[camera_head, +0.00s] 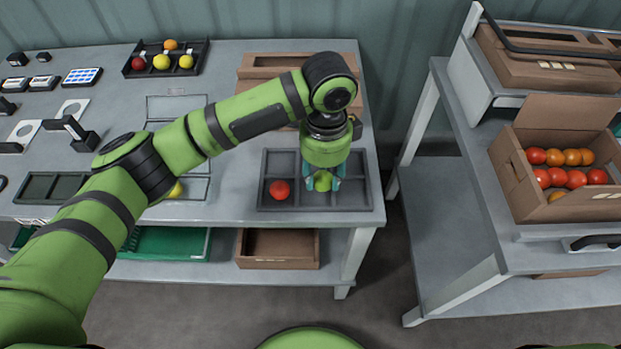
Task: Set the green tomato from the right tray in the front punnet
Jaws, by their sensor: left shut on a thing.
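The right tray (276,164) is dark grey with several compartments and lies near the table's right end. My left gripper (323,184) points down over its front middle part, shut on the green tomato (323,181), which shows between the fingers. Whether the tomato touches the tray floor I cannot tell. A red tomato (279,190) sits in the tray's front left compartment. The front punnet (197,188), clear and thin-edged, lies left of the tray, partly hidden by my left arm. A yellow tomato (176,190) shows in it beside the arm. My right gripper is out of view.
Another clear punnet (177,103) lies farther back. A black tray (165,72) with several tomatoes stands at the back, and an empty dark tray (38,199) at the front left. A cardboard box (262,72) is behind the right tray. A side stand holds a tomato box (526,197).

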